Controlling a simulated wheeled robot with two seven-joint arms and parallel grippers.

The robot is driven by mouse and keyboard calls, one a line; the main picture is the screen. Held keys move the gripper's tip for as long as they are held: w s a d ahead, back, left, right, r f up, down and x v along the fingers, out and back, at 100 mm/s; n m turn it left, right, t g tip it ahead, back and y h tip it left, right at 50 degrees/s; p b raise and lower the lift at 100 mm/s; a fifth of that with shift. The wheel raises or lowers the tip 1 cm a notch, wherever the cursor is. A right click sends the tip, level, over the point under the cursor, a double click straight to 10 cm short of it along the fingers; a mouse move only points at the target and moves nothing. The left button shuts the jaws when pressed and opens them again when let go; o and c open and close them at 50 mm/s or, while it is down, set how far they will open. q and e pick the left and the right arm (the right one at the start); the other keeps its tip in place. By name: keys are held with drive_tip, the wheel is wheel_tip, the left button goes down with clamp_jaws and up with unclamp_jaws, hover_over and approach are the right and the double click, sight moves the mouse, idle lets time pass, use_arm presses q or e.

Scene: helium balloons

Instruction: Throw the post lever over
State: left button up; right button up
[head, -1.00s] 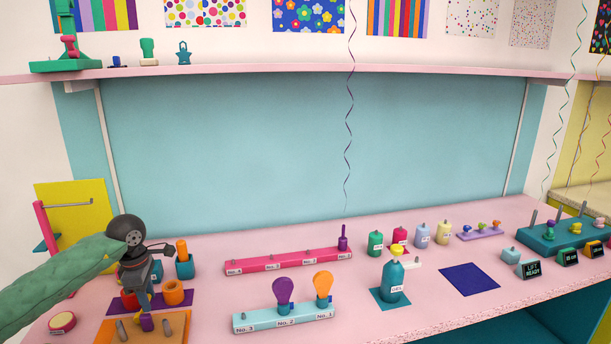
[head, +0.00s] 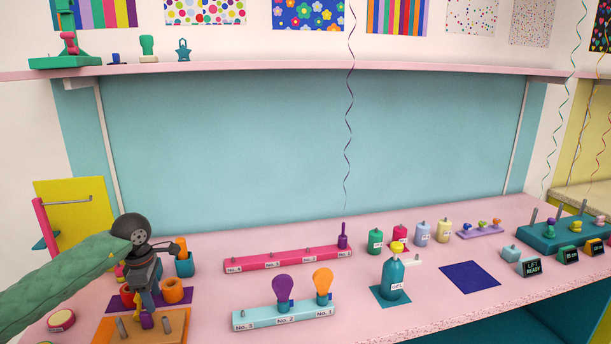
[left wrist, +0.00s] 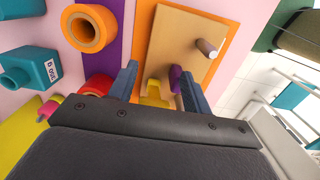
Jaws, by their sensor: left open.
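An orange base (head: 178,336) with a tan board (left wrist: 180,45) lies at the front left of the table. A short purple-tipped piece (head: 147,321), which looks like the lever, stands on it; it also shows in the left wrist view (left wrist: 176,78). A yellow piece (left wrist: 155,91) is beside it. My left gripper (head: 145,306) is open above the board. In the left wrist view its fingers (left wrist: 158,90) stand on either side of the purple and yellow pieces, and I cannot tell whether they touch. The lever's lower part is hidden. My right gripper is out of view.
Orange (head: 172,291) and red ring-shaped pieces sit on a purple mat (head: 190,297) behind the board. A light blue numbered rack (head: 260,321) is to the right. A grey peg (left wrist: 207,47) rises from the board.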

use_arm(q)
drive_tip(key=shift+s+d+f, duration=0.15)
drive_tip(key=shift+f, duration=0.1)
drive_tip(key=shift+r, duration=0.7)
drive_tip(key=shift+a+r+p, duration=0.2)
drive_tip(key=shift+r+p, duration=0.2)
drive_tip(key=shift+r, duration=1)
drive_tip(key=shift+r, duration=0.1)
wheel_tip(320, 180, up, 4)
drive_tip(key=shift+a+f+p, duration=0.1)
drive_tip(key=shift+p, duration=0.25)
